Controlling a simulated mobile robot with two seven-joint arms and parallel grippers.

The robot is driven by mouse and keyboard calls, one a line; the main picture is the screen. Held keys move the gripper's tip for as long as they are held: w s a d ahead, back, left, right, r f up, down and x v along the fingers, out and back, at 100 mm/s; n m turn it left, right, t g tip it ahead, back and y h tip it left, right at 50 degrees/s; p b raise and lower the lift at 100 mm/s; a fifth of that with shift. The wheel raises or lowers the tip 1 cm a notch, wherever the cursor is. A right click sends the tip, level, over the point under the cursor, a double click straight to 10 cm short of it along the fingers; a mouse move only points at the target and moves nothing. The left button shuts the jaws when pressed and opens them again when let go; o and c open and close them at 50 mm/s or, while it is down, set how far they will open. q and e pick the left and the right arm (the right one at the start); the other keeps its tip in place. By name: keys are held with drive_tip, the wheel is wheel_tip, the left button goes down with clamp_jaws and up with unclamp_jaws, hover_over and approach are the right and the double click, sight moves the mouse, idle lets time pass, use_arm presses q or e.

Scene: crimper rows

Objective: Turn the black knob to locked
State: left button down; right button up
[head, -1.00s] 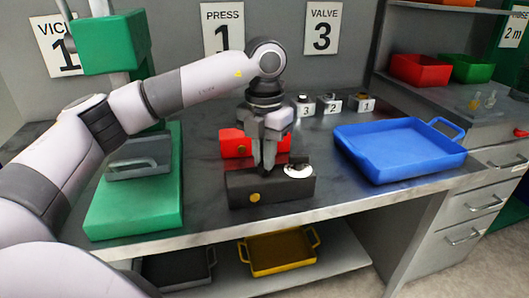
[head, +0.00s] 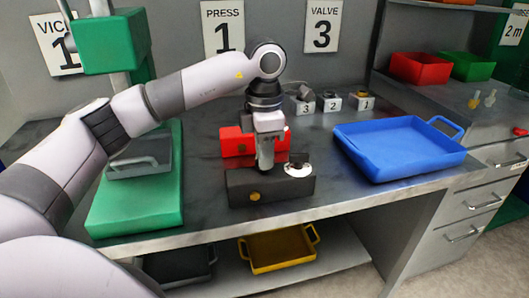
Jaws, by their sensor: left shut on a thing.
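A black box (head: 284,190) with a yellow button (head: 254,196) on its front stands near the front of the bench. A white disc (head: 299,171) with a dark piece on it sits at the right of its top. My left gripper (head: 266,168) points straight down at the top of the black box, just left of the disc. Its fingers are shut, apparently on the black knob, which they hide. I cannot read the knob's angle or any locked mark. My right gripper is not in view.
A red box (head: 237,142) stands close behind the black box. A blue tray (head: 385,178) lies to the right, and a green press (head: 130,215) stands to the left. Small white numbered blocks (head: 332,103) stand behind. A yellow tray (head: 280,262) is on the shelf below.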

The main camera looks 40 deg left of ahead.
use_arm(q)
drive_tip(key=shift+m, duration=0.4)
drive_tip(key=c, duration=1.2)
unclamp_jaws()
drive_tip(key=shift+o, duration=0.2)
drive_tip(key=shift+r, duration=3.65)
